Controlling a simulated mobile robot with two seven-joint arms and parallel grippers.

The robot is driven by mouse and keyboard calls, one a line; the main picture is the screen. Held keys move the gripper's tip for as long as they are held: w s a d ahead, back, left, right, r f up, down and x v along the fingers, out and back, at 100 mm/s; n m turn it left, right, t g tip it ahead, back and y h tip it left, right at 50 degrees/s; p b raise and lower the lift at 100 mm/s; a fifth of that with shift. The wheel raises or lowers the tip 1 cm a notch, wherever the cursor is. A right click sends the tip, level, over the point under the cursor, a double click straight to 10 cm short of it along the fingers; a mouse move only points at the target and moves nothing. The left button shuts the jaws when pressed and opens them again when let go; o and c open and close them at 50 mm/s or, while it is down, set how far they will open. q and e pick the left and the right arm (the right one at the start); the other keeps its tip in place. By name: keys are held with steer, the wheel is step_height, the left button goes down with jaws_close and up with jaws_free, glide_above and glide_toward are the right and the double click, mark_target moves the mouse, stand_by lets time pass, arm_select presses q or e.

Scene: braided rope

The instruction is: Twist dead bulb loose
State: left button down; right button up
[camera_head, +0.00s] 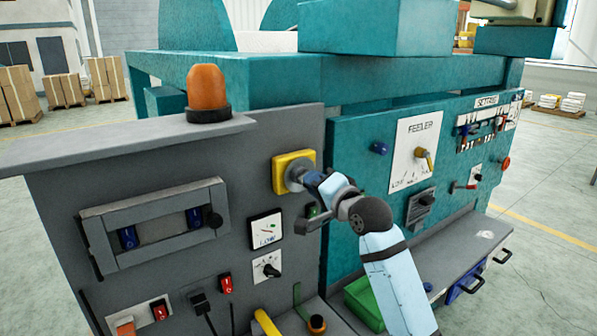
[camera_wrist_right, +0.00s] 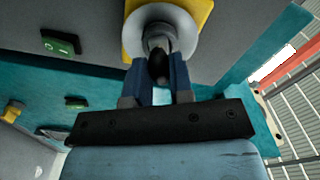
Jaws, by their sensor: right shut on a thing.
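A yellow square plate (camera_head: 280,172) with a round grey collar is mounted on the grey panel. The plate also shows at the top of the right wrist view (camera_wrist_right: 203,12), with the pale grey collar (camera_wrist_right: 186,30) on it. My right gripper (camera_head: 308,181) is at the collar. In the right wrist view its two blue fingers (camera_wrist_right: 158,70) are shut on a small dark bulb (camera_wrist_right: 158,66) at the collar's centre. The bulb is still at the collar, partly hidden by the fingers. I cannot tell how far it is turned. My left gripper is not in view.
An amber dome lamp (camera_head: 208,87) stands on the grey ledge (camera_head: 130,140). A small gauge (camera_head: 266,229) and a knob plate (camera_head: 266,266) sit below the yellow plate. A green bin (camera_head: 365,303) is on the lower shelf. The teal panel (camera_head: 358,137) stands right of my gripper.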

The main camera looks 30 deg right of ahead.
steer(key=n+p, duration=0.1)
steer(key=n, duration=0.4)
steer(key=shift+p, duration=0.3)
steer(key=shift+r+n+p, duration=0.1)
steer(key=shift+n+p, duration=0.25)
steer(key=shift+n, duration=0.25)
steer(key=o, duration=0.8)
steer(key=shift+c, duration=0.2)
